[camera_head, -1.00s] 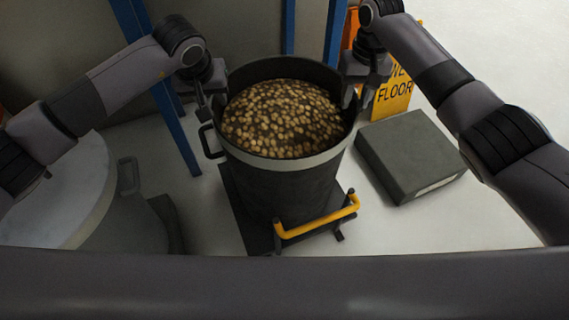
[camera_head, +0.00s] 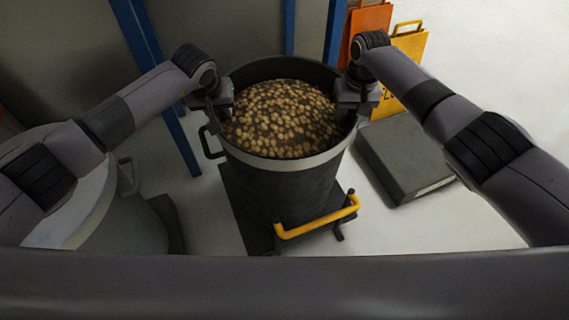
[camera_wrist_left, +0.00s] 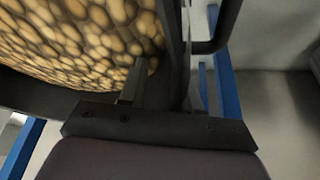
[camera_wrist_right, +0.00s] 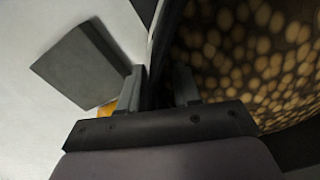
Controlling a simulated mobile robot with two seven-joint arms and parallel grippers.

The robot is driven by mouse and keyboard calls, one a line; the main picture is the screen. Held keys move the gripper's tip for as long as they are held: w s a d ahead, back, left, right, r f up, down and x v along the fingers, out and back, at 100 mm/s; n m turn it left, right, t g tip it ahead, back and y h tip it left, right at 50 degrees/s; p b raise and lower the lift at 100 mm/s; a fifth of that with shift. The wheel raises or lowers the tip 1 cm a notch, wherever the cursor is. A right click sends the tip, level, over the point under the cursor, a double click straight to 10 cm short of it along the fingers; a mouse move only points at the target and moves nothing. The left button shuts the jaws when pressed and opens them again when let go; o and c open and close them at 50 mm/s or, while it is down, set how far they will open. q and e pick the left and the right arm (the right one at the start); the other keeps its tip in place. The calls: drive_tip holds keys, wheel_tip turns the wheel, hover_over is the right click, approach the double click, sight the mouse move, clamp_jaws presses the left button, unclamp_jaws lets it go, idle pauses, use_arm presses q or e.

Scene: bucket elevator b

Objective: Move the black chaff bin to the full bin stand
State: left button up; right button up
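The black chaff bin (camera_head: 285,190) is a tall round bin with a pale band below its rim. It is filled nearly to the brim with brown, rounded pieces (camera_head: 282,118). My left gripper (camera_head: 216,112) is at the bin's left rim, by the side handle (camera_head: 208,143). My right gripper (camera_head: 352,112) is at the right rim. In the right wrist view its fingers (camera_wrist_right: 158,88) stand apart, one either side of the wall. The full bin stand cannot be identified.
The bin stands on a dark base with a yellow bar (camera_head: 317,217) in front. A grey block (camera_head: 405,160) lies to its right, near a yellow floor sign (camera_head: 405,75) and orange panel (camera_head: 368,22). Blue posts (camera_head: 165,95) stand behind. A round grey container (camera_head: 75,215) is at left.

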use_arm(q)
clamp_jaws()
use_arm(e)
clamp_jaws()
idle(0.9)
use_arm(q)
drive_tip(key=shift+w+r, duration=0.1)
drive_tip(key=shift+r, duration=0.1)
use_arm(e)
drive_tip(key=shift+w+r, duration=0.1)
drive_tip(key=shift+r, duration=0.05)
